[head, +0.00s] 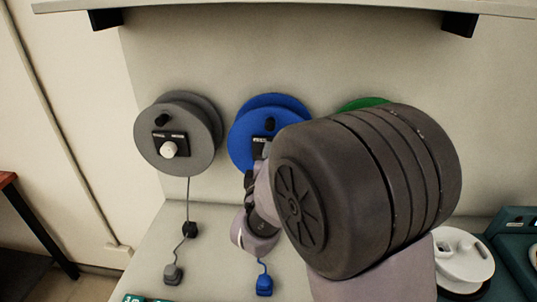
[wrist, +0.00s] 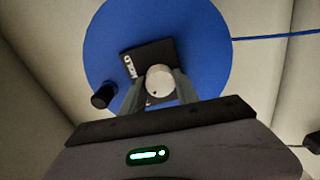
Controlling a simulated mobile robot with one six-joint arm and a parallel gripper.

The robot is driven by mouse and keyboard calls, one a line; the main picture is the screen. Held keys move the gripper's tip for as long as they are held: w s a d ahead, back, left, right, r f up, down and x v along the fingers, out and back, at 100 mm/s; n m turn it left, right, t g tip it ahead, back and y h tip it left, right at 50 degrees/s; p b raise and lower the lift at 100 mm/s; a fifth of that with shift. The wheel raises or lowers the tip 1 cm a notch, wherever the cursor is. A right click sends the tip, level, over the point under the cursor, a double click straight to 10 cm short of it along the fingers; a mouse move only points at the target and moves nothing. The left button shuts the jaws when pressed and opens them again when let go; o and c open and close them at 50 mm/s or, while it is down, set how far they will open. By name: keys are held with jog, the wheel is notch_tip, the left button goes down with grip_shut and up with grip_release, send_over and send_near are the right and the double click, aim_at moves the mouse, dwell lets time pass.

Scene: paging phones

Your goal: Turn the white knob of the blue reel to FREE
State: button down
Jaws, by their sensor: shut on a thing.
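The blue reel (head: 240,141) is mounted on the wall panel in the middle of the head view, partly hidden by my arm. In the wrist view the reel (wrist: 108,45) fills the upper middle. Its white knob (wrist: 159,80) sits on a black label plate (wrist: 140,60) on which the word HOLD shows; the FREE marking cannot be seen. My gripper (wrist: 158,88) is shut on the white knob, with one finger on each side of it. A small dark dot shows on the knob's face. In the head view my arm hides most of the knob.
A grey reel (head: 205,147) with its own white knob hangs to the left. A green reel (head: 362,103) is mostly hidden behind my arm to the right. A shelf (head: 290,5) runs above.

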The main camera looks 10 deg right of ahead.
jog(key=shift+r+n, duration=0.1)
jog(key=shift+n, duration=0.4)
jog(key=c, duration=0.9)
grip_release()
jog(key=shift+w, duration=0.1)
jog(key=b+v, duration=0.9)
jog(key=v, duration=0.8)
jog(key=shift+s, duration=0.25)
